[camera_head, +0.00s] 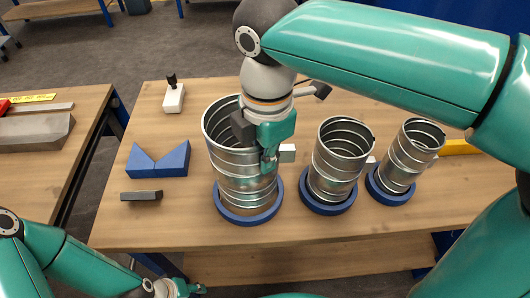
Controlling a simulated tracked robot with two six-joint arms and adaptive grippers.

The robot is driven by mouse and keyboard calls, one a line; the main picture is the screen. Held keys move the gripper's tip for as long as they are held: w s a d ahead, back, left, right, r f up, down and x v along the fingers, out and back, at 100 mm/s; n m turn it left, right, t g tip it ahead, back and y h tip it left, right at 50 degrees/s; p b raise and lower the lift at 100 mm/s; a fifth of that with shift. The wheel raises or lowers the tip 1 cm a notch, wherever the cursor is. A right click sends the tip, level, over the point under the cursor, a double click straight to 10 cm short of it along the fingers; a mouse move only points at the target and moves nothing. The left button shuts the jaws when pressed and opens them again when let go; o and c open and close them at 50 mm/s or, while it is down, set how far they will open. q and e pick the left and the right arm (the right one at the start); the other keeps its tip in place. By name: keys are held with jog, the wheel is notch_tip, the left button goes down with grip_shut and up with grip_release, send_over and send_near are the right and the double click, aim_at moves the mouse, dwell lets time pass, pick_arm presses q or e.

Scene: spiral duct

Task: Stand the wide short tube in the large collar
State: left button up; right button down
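The wide short tube (222,158) is ribbed shiny metal with an open top. It stands roughly upright, its lower end within the ring of the large blue collar (249,217); whether it is fully seated I cannot tell. My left gripper (182,288) is low at the bottom edge, away from the tube, partly cut off.
Two narrower metal tubes (338,160) (407,160) stand in blue collars to the right. A blue V-block (158,160), a dark bar (141,196) and a white object with a black knob (174,98) lie left. The front left tabletop is clear.

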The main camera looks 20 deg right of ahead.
aim_at(265, 176)
jog(key=shift+f+b, duration=1.65)
jog(key=shift+f, duration=0.9)
jog(key=c, duration=1.2)
grip_release()
jog(key=shift+c, duration=0.2)
notch_tip(265, 176, up, 12)
jog(key=shift+s, duration=0.1)
